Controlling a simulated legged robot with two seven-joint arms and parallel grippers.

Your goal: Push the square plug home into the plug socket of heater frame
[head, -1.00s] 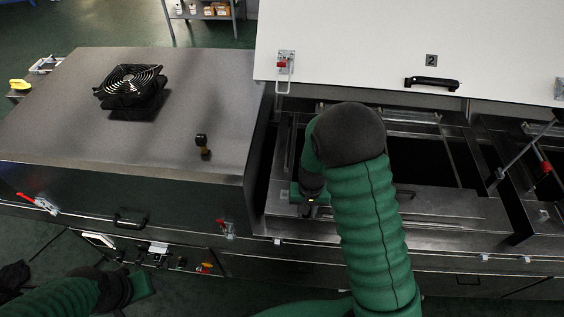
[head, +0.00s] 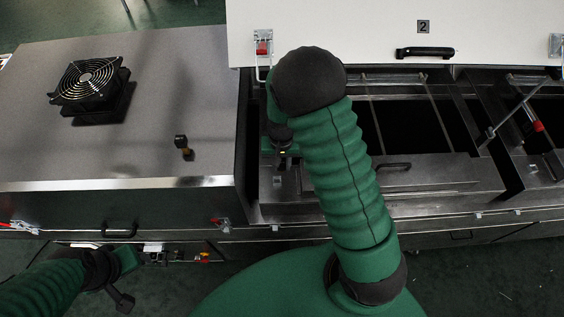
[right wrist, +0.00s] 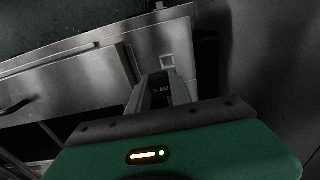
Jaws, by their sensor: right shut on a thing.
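My right gripper (right wrist: 160,92) is shut on a dark block with small pale marking, the square plug (right wrist: 159,88), between its two grey fingers. Just beyond the fingertips, a small pale square outline, which looks like the plug socket (right wrist: 167,61), lies on the bare metal of the heater frame (right wrist: 100,66). The plug looks apart from it, but depth is hard to judge. In the head view my right arm reaches into the open bay at the left end of the heater frame (head: 440,172) and hides most of the gripper. My left gripper (head: 120,285) is low at left; its jaws are unclear.
A grey housing top (head: 100,150) with a black fan (head: 90,82) and a small dark knob (head: 182,145) lies left of the bay. A raised white panel (head: 350,35) with a black handle stands behind. A dark gap and wall lie close right of the wrist.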

